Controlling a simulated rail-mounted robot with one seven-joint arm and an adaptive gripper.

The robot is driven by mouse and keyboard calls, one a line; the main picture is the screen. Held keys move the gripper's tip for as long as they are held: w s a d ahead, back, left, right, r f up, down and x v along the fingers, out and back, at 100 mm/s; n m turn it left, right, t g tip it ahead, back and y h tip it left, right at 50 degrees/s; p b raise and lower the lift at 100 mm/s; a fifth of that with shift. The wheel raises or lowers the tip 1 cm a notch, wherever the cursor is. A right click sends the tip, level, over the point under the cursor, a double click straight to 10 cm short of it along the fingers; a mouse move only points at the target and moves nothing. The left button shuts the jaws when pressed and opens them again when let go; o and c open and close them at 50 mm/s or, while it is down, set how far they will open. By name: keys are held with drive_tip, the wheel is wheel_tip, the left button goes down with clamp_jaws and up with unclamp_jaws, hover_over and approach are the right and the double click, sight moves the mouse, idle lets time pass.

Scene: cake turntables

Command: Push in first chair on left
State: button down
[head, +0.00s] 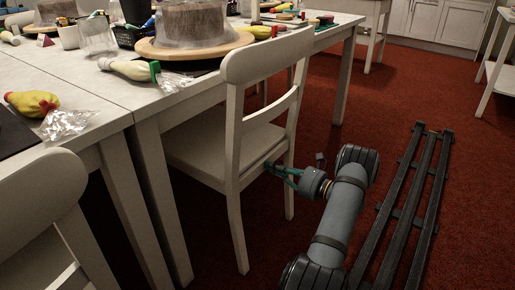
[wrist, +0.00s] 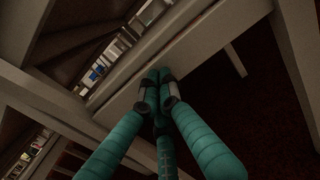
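A pale chair (head: 262,58) stands at the long side of the table, its seat partly under the tabletop and its backrest toward the aisle. Another pale chair (head: 38,200) is cut off at the lower left. My gripper (head: 268,166) is at the rear of the middle chair, at seat height between its back legs. In the wrist view, the teal fingers of my gripper (wrist: 157,76) come together at the tips, against or very near a pale edge of the chair (wrist: 135,95). Nothing shows between the fingertips. Exact contact is hard to tell.
The white table (head: 190,90) holds a cake on a wooden turntable (head: 195,46), piping bags (head: 130,69) and a black basket (head: 130,38). Dark rails (head: 408,205) run along the red floor at right. Red floor (head: 410,90) is clear beyond the chair.

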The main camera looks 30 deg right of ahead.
sight(262, 162)
drive_tip(key=shift+w+a, duration=0.2)
drive_tip(key=shift+a, duration=0.1)
drive_tip(key=shift+x, duration=2.45)
drive_tip(key=v, duration=0.8)
drive_tip(key=shift+d+p, duration=0.2)
drive_tip(key=shift+p, duration=0.25)
drive_tip(key=shift+s, duration=0.15)
drive_tip(key=b+x, duration=0.1)
drive_tip(key=x, duration=0.7)
drive_tip(key=shift+s+d, duration=0.25)
drive_tip(key=shift+s, duration=0.3)
